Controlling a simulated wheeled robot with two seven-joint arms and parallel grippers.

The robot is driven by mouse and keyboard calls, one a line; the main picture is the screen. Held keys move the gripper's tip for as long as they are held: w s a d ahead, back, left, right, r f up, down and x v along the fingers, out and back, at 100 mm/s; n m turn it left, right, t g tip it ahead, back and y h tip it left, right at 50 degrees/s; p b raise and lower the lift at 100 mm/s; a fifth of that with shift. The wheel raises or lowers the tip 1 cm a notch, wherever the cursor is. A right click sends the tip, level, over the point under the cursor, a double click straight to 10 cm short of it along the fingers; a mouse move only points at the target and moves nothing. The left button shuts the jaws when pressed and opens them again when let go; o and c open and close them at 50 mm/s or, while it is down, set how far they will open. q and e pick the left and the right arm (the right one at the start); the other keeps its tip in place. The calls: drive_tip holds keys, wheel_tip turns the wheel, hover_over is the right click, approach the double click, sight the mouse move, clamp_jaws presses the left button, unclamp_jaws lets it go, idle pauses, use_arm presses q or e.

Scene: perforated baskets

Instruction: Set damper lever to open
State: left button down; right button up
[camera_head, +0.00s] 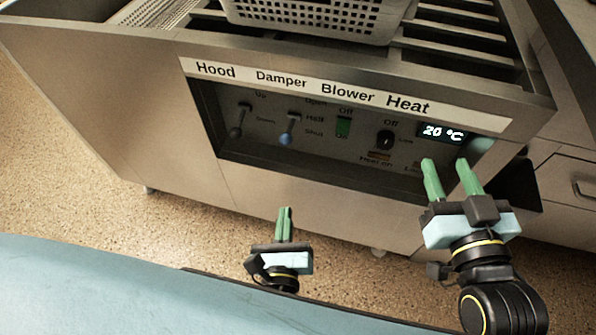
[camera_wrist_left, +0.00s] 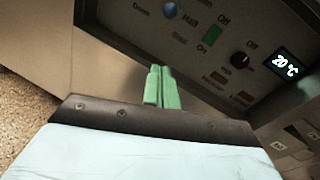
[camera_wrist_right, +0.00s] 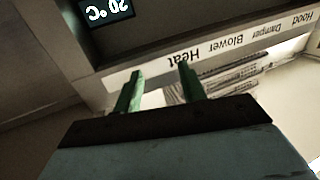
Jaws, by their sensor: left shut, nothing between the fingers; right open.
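The damper lever (camera_head: 286,138) has a blue knob and sits under the Damper label on the recessed control panel. Its knob points down and left, towards the lowest mark, Shut; Open is printed at the top and Half between. The blue knob also shows in the left wrist view (camera_wrist_left: 170,9). My left gripper (camera_head: 285,210) is shut and empty, below the panel and apart from the lever; its green fingers also show in the left wrist view (camera_wrist_left: 160,70). My right gripper (camera_head: 445,162) is open and empty, in front of the panel's right end near the temperature display.
A perforated basket (camera_head: 310,18) stands on top.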

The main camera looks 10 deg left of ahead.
use_arm(q)
drive_tip(key=b, duration=0.2)
approach(290, 129)
drive_tip(key=shift+w+a+f, duration=0.25)
drive_tip(key=shift+w+f, duration=0.45)
drive_tip(key=shift+w, duration=0.05)
drive_tip(key=shift+w+a+f, duration=0.25)
drive_tip(key=shift+w+f, duration=0.5)
use_arm(e)
wheel_tip(290, 129, up, 9)
drive_tip(key=s+t+y, duration=0.2)
drive_tip(key=t, duration=0.4)
drive_tip(key=shift+a, duration=0.35)
drive_tip(key=shift+s+f, duration=0.1)
drive_tip(key=shift+f, duration=0.05)
